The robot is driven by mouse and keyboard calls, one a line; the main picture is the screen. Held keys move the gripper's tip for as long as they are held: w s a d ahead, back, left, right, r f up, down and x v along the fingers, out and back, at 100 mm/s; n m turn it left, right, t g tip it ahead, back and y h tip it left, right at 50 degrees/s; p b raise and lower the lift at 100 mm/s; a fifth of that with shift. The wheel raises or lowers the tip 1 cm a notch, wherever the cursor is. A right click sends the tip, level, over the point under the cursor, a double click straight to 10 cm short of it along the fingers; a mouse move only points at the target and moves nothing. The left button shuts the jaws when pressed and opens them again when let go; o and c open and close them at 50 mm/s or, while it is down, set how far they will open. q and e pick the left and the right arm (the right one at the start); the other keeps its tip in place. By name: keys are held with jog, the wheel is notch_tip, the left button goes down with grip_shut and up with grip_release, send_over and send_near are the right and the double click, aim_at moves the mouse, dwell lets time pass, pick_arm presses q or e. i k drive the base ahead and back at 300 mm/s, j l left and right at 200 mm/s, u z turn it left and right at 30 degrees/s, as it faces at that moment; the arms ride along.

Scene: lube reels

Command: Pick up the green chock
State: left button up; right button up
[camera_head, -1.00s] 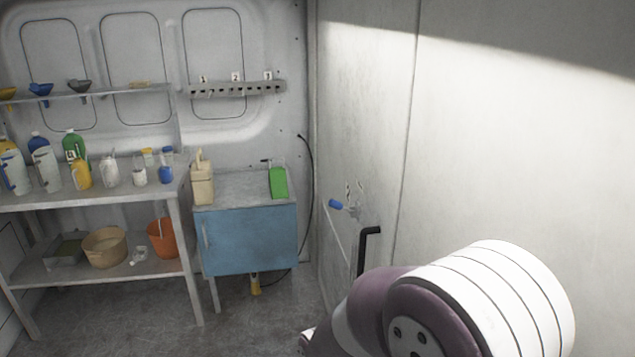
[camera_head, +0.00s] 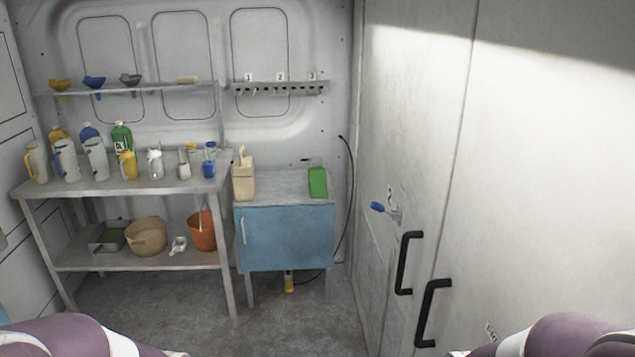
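A bright green block, which looks like the green chock (camera_head: 317,182), lies on the grey top (camera_head: 275,187) of a blue cabinet, near its right edge. Nothing covers it. Only parts of my two arms show at the bottom left and bottom right corners, well short of the cabinet. Neither gripper is in the picture, so I cannot tell whether they are open or shut.
A tan container (camera_head: 244,177) stands left of the chock. A metal shelf unit (camera_head: 225,240) with jugs, bottles and buckets stands left of the blue cabinet (camera_head: 287,238). Doors with black handles (camera_head: 405,263) line the right. The floor (camera_head: 190,300) in front is clear.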

aim_at(316, 176)
jog(key=i+j+u, duration=0.1)
jog(key=i+u, duration=0.4)
jog(key=i, duration=0.2)
jog(key=i+l+z, duration=0.15)
jog(key=i, duration=0.4)
jog(key=i+z, duration=0.15)
jog(key=i, duration=0.4)
jog(key=i+z, duration=0.1)
jog(key=i, duration=0.4)
jog(key=i+j+z, duration=0.15)
jog(key=i, duration=0.4)
jog(key=i+j+z, duration=0.15)
jog(key=i, duration=0.4)
jog(key=i+j+z, duration=0.15)
jog(key=i, duration=0.4)
jog(key=i+z, duration=0.1)
jog(key=i, duration=0.35)
